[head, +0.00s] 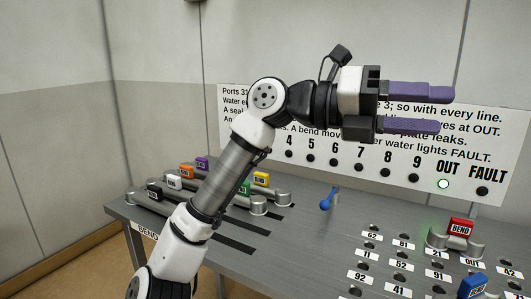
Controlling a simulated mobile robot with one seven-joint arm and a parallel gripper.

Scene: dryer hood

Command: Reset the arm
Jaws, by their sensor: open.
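My gripper (428,109) is raised in the upper right of the head view. Its two purple fingers point right, one above the other, apart, with nothing between them. My arm rises from the bottom left and bends at the elbow toward the gripper. The gripper is in front of the white sign panel (232,104) and covers part of its text. It touches nothing that I can see.
A grey table (300,262) holds several coloured bend blocks at left, partly behind my arm. A blue lever (328,198) stands mid-table. A red bend (461,228) and a blue bend (472,287) sit among numbered ports at right. The OUT lamp (443,184) glows green.

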